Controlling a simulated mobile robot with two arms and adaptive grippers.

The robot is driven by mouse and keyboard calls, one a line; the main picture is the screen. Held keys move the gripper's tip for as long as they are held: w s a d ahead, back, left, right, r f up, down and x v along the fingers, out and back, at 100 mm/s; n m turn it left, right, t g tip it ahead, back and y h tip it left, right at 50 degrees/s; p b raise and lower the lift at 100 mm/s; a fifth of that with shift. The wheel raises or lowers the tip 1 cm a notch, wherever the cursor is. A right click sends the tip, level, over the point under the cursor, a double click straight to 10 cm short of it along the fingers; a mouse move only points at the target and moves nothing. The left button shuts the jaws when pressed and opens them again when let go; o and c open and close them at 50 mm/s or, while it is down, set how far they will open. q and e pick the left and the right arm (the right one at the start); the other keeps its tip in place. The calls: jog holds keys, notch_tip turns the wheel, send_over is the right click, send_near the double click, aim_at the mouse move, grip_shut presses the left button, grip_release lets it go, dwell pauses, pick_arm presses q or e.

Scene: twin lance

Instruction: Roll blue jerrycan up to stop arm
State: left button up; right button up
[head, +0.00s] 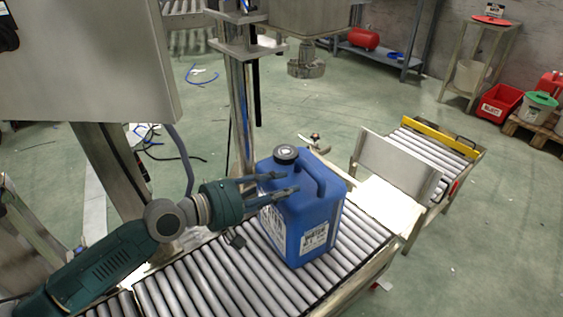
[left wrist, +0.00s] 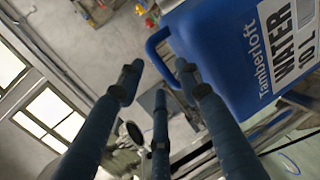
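The blue jerrycan (head: 318,225) stands upright on the roller conveyor (head: 180,293), black cap and handle on top, a white WATER label on its side. My left gripper (head: 283,183) is at its left side, with its fingers overlapping the upper part of the jerrycan in the head view. In the left wrist view, the fingers (left wrist: 163,85) are spread and hold nothing; the jerrycan (left wrist: 225,45) is at the upper right, close to one fingertip. I cannot tell whether they touch. A small metal lever (head: 316,138) stands behind the jerrycan; I cannot tell whether it is the stop arm. My right gripper is out of view.
An upright metal plate (head: 398,165) stands by a pale bridging plate at the conveyor's far end. Beyond it is a second roller section (head: 432,148) with a yellow bar. A steel post (head: 240,110) rises behind the conveyor. Rollers to the jerrycan's right are clear.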

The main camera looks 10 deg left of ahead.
aim_at(310, 170)
pick_arm(q)
jog(key=shift+n+t, duration=0.3)
jog(key=x, duration=0.3)
jog(key=w+r+x, duration=0.1)
jog(key=x, duration=0.3)
jog(key=a+b+x, duration=0.1)
jog(key=x, duration=0.3)
jog(key=shift+w+r, duration=0.15)
jog(key=shift+w, duration=0.1)
grip_shut()
